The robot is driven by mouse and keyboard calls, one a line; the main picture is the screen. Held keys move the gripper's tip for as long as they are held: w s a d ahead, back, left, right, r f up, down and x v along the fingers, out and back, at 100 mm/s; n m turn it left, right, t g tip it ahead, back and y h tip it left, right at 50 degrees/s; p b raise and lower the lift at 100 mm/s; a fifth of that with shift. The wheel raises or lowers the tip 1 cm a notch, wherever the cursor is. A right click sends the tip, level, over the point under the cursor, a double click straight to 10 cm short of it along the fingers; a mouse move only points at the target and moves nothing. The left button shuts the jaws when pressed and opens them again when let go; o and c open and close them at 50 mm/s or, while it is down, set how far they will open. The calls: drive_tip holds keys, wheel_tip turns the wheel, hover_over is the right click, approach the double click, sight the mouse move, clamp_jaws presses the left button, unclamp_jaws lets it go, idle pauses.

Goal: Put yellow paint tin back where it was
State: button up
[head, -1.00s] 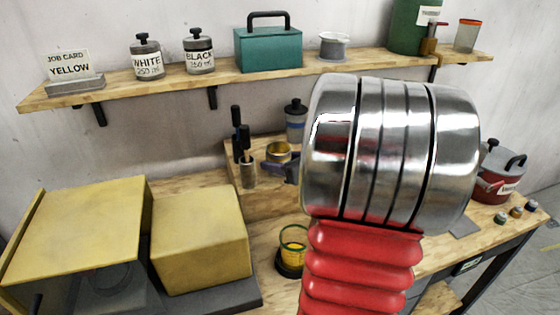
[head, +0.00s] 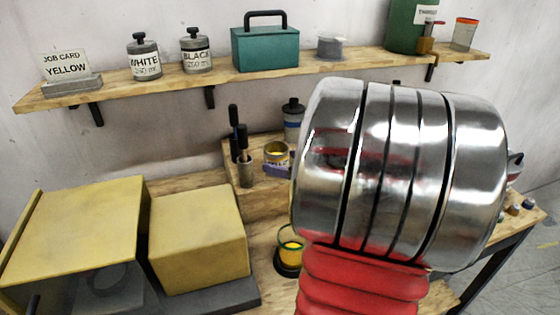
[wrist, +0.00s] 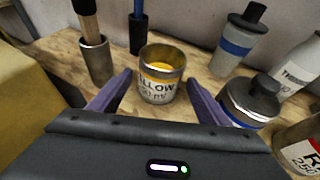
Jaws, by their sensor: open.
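The yellow paint tin (wrist: 160,85) stands upright and lidless on a raised wooden step, with yellow paint inside and its label facing my gripper. It also shows in the head view (head: 276,152), left of my arm. My gripper (wrist: 160,78) is open, with one purple fingertip on each side of the tin and a small gap on both sides. In the head view my arm hides most of the gripper. The job card (head: 66,67) reading YELLOW stands at the left end of the wall shelf (head: 190,83).
White (head: 144,62) and black (head: 196,55) tins and a teal box (head: 265,48) stand on the shelf. Brush holders (wrist: 97,60) and a blue-banded bottle (wrist: 237,42) flank the tin; a lidded tin (wrist: 252,100) is close to the right finger. A yellow-filled cup (head: 291,250) stands below.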

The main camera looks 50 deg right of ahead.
drive_tip(key=v, duration=0.8)
idle(0.6)
